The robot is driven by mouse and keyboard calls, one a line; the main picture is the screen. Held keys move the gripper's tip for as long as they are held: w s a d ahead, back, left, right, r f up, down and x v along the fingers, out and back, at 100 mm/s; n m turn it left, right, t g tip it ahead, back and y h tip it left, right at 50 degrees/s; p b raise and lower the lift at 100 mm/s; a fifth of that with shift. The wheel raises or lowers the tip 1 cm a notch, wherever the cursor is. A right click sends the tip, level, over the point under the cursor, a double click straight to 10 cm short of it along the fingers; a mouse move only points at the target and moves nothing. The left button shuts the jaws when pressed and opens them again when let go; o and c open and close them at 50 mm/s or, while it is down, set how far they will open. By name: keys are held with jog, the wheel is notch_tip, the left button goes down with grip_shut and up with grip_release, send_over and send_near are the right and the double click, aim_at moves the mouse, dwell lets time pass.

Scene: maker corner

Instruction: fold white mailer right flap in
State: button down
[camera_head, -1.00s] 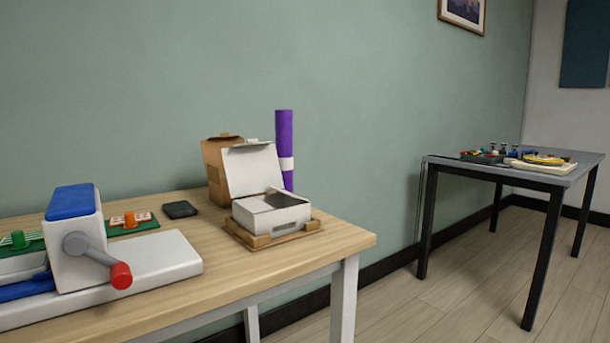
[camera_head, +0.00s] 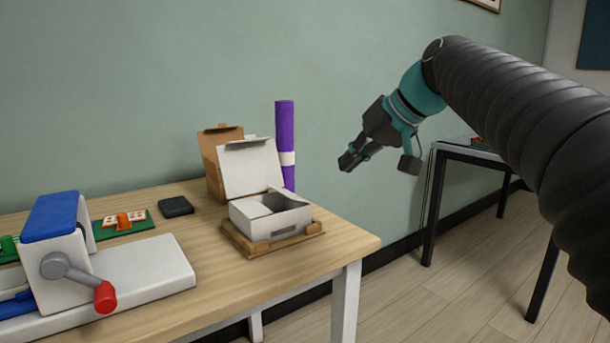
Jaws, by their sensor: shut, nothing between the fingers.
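The white mailer (camera_head: 272,225) sits on a wooden tray (camera_head: 236,240) near the right end of the wooden table. Its lid (camera_head: 250,168) stands up at the back. A white flap (camera_head: 287,198) shows at the right side of its opening, leaning over it; its exact angle is hard to tell. My gripper (camera_head: 349,161) is in the air to the right of the mailer and higher than it, apart from it.
A brown box (camera_head: 212,150) and a purple roll (camera_head: 285,140) stand behind the mailer. A dark flat block (camera_head: 175,206) lies left of it. A white and blue device with a red-knobbed crank (camera_head: 105,297) is at the left. A second table (camera_head: 470,152) stands at the right.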

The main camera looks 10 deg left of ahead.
jog(key=w+a+r+n+y, duration=0.1)
jog(key=w+a+r+n, duration=0.15)
jog(key=a+r, duration=0.2)
send_near(278, 190)
jog(key=w+a, duration=0.1)
jog(key=w+a+b, duration=0.1)
jog(key=w, duration=0.1)
jog(key=shift+a+m+g, duration=0.25)
jog(key=shift+m+g, duration=0.1)
jog(key=shift+g, duration=0.05)
jog(key=f, duration=0.1)
jog(key=a+f, duration=0.1)
jog(key=f+b, duration=0.1)
jog(key=shift+s+a, duration=0.15)
jog(key=shift+s, duration=0.15)
jog(key=shift+s+a+f, duration=0.15)
jog(key=shift+s+f, duration=0.05)
jog(key=shift+f, duration=0.35)
